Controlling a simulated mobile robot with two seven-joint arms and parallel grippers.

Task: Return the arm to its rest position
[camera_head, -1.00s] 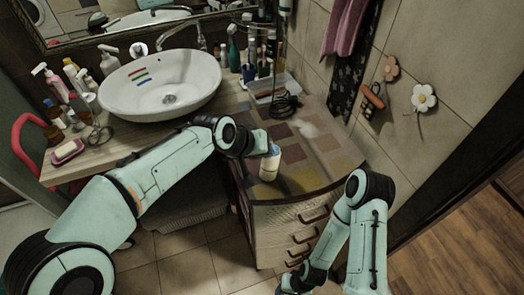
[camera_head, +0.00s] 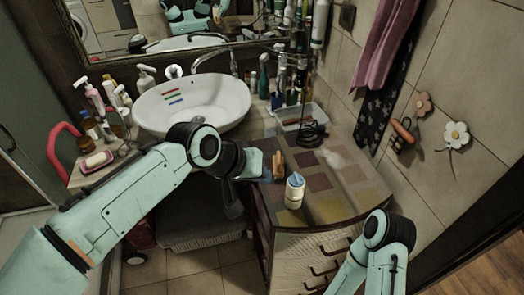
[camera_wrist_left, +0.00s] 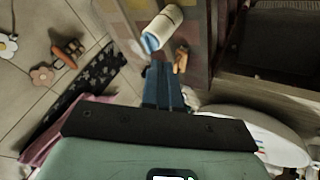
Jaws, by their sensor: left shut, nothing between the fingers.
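My left arm comes in from the left in the head view, bent at the elbow. Its gripper (camera_head: 266,168) is at the left edge of the counter top, just left of a white bottle with a blue cap (camera_head: 294,192). In the left wrist view the blue fingers (camera_wrist_left: 163,85) are together and empty. The bottle (camera_wrist_left: 163,27) stands beyond their tips, apart from them. My right arm (camera_head: 385,245) shows at the lower right in the head view; its gripper is out of frame.
A small orange-brown item (camera_head: 278,164) is close to the left gripper. The counter top (camera_head: 350,180) carries a clear tray (camera_head: 300,117) and a black cable. A white basin (camera_head: 195,105), pump bottles and a soap dish (camera_head: 97,160) are at the left. Wall and towels border the right.

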